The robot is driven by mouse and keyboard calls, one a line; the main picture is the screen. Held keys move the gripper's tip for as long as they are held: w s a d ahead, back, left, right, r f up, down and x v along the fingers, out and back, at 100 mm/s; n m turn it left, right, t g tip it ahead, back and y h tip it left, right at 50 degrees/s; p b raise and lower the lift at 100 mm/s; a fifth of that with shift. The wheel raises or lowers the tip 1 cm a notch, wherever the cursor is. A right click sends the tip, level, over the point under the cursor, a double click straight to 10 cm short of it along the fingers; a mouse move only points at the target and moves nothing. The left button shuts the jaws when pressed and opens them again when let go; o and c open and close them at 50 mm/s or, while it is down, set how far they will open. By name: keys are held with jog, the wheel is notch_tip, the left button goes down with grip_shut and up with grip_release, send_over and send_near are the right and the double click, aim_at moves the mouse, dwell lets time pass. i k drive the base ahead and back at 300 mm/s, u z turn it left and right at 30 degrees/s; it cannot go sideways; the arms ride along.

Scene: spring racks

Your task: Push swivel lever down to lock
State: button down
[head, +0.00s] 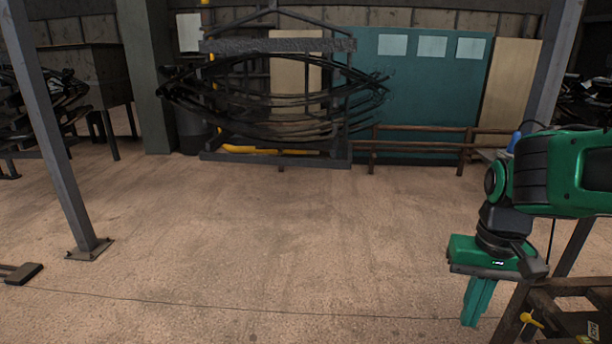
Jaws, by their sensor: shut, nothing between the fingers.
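My gripper (472,318) hangs at the lower right with its green fingers pointing down. The fingers are together with nothing between them. A small yellow lever-like part (531,320), which looks like the swivel lever, sits on the dark frame (545,300) at the bottom right. My gripper is to the left of this part and apart from it in the picture. Whether the lever is up or down is too small to tell. The frame's lower part is cut off by the picture edge.
A rack of dark leaf springs (280,95) stands at the back, with a wooden rail (420,145) and a teal panel (415,85) to its right. A grey post (55,130) stands at left. The middle floor (270,230) is clear.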

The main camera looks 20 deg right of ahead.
aim_at(525, 317)
jog(key=z, duration=0.65)
jog(key=i, duration=1)
jog(key=z, duration=0.65)
